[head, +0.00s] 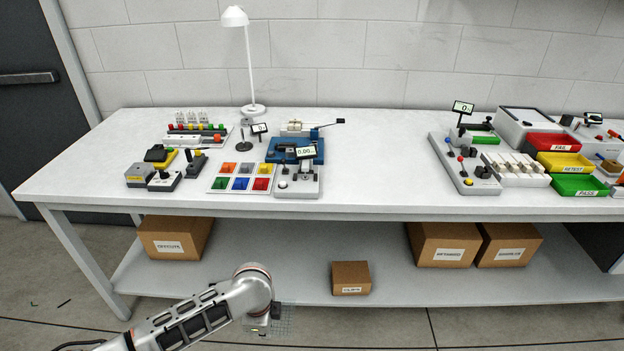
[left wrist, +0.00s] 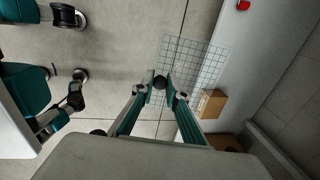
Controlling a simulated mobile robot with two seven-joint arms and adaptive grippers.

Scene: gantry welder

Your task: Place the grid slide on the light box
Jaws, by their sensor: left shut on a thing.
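The grid slide is a clear sheet with a dark square grid. My right gripper is not in view.
The white table (head: 375,175) has a wide clear middle. Devices, a colored tile board (head: 241,177) and a lamp (head: 248,60) crowd its left side. Red, yellow and green bins (head: 575,186) stand at the right. Cardboard boxes (head: 350,278) sit on the lower shelf.

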